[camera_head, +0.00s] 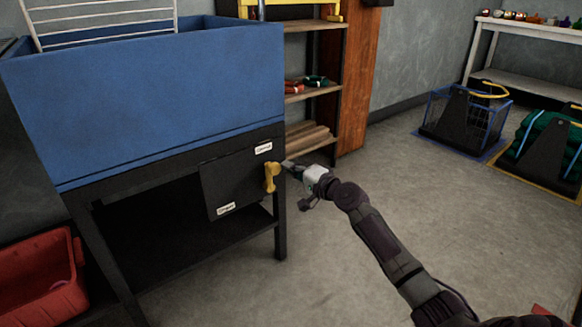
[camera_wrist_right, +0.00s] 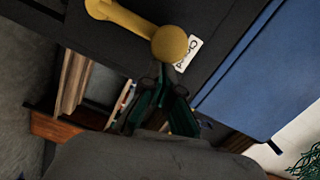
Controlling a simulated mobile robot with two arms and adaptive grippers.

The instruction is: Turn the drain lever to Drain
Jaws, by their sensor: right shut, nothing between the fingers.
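The yellow drain lever (camera_head: 271,177) is on a dark panel (camera_head: 226,182) on the front of the blue tank's stand. It stands roughly upright in the head view, just below the white "Closed" label (camera_head: 263,148). The other white label (camera_head: 226,208), low on the panel, is small and seems to read "Drain". My right gripper (camera_head: 288,166) is shut and empty, just right of the lever. In the right wrist view the lever (camera_wrist_right: 130,22) lies beyond my fingertips (camera_wrist_right: 163,88), with its rounded end by the "Closed" label (camera_wrist_right: 188,53). I cannot tell whether they touch. My left gripper is out of view.
The blue tank (camera_head: 150,95) sits above the panel on a dark stand with legs. A shelf (camera_head: 312,88) stands behind my right gripper. A red bin (camera_head: 40,280) is at lower left. Crates (camera_head: 465,118) stand at far right. The grey floor between is clear.

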